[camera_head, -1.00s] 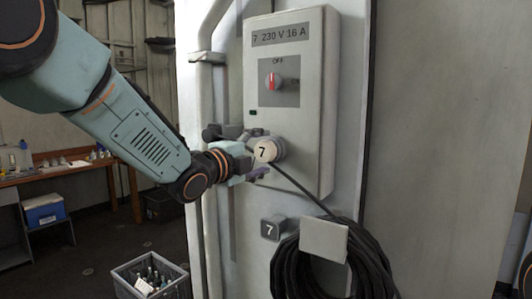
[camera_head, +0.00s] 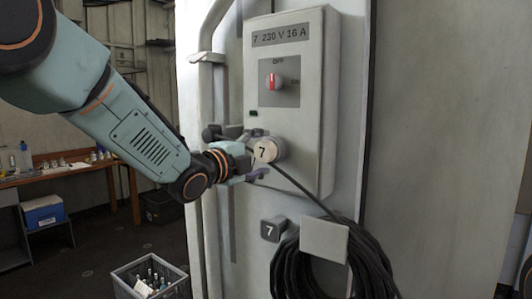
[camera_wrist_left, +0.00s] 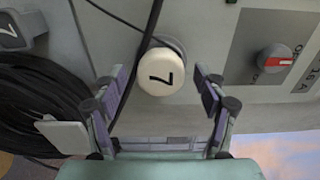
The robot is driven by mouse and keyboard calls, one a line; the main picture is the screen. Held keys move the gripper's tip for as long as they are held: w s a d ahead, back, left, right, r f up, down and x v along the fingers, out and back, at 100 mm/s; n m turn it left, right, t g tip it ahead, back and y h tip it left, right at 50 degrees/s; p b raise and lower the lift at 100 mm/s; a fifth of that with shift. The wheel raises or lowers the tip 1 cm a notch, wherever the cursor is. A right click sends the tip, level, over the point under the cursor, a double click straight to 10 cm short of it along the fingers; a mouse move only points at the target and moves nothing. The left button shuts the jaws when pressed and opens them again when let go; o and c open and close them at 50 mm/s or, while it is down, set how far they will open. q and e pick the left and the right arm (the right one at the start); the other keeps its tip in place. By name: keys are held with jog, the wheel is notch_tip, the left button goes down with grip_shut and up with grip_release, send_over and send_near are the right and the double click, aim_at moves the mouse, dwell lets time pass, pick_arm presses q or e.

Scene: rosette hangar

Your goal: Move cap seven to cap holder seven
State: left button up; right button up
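Cap seven (camera_head: 265,151), a round cream cap marked 7, sits on the front of the grey socket box (camera_head: 318,120). It also shows in the left wrist view (camera_wrist_left: 161,72), between and beyond the fingertips. My left gripper (camera_head: 253,158) is open beside the cap. In the left wrist view the gripper's fingers (camera_wrist_left: 160,85) stand apart on either side of the cap, with gaps. Cap holder seven (camera_head: 272,229), a dark grey block marked 7, is on the panel below the box; it also shows in the left wrist view (camera_wrist_left: 20,32). My right gripper is not in view.
A coiled black cable (camera_head: 345,270) hangs on a bracket (camera_head: 324,240) right of the holder. Its cable runs up to the box near the cap. The box has a red switch (camera_head: 273,82). A grey crate of bottles (camera_head: 178,288) stands on the floor at lower left.

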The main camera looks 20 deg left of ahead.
pick_arm(q)
grip_shut()
jog(key=shift+s, duration=0.1)
dwell(0.5)
